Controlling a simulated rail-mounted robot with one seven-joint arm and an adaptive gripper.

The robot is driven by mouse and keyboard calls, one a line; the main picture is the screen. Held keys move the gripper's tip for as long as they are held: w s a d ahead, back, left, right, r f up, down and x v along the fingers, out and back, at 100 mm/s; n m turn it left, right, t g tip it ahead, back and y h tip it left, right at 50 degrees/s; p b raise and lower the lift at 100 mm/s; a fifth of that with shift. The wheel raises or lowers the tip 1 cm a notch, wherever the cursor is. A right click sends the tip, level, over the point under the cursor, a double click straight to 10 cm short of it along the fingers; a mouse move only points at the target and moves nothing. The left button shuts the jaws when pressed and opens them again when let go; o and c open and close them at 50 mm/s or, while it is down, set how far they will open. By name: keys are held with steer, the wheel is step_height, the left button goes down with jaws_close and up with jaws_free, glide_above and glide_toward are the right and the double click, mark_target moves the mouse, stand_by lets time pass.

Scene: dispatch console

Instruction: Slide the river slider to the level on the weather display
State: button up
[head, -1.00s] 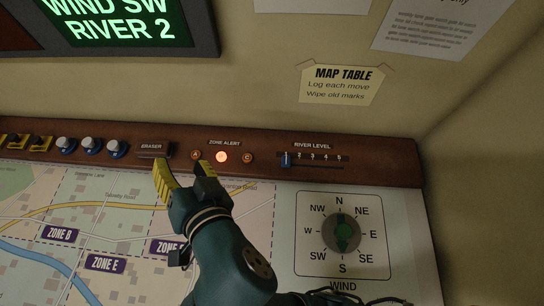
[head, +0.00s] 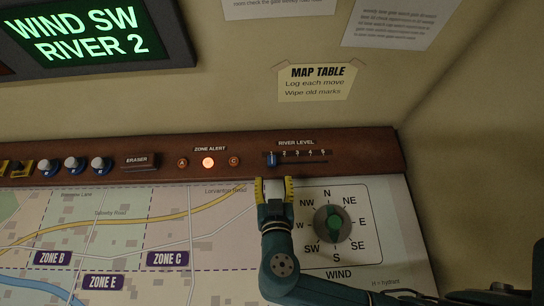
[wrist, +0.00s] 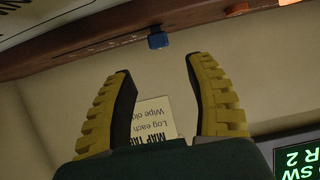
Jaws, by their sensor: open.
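The blue knob also shows at the top of the wrist view (wrist: 158,40). My gripper (head: 271,181) is open and empty, its yellow fingers just below the knob in the head view. In the wrist view the two fingers (wrist: 160,72) are spread apart, with the knob beyond their tips and between them. No contact shows.
A wind dial (head: 334,223) sits right of my gripper on the console. The wall stands behind the wooden ledge (head: 370,150).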

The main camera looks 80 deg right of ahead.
mark_target(272, 161)
steer(key=x, duration=0.9)
steer(key=shift+b, duration=0.35)
jaws_close()
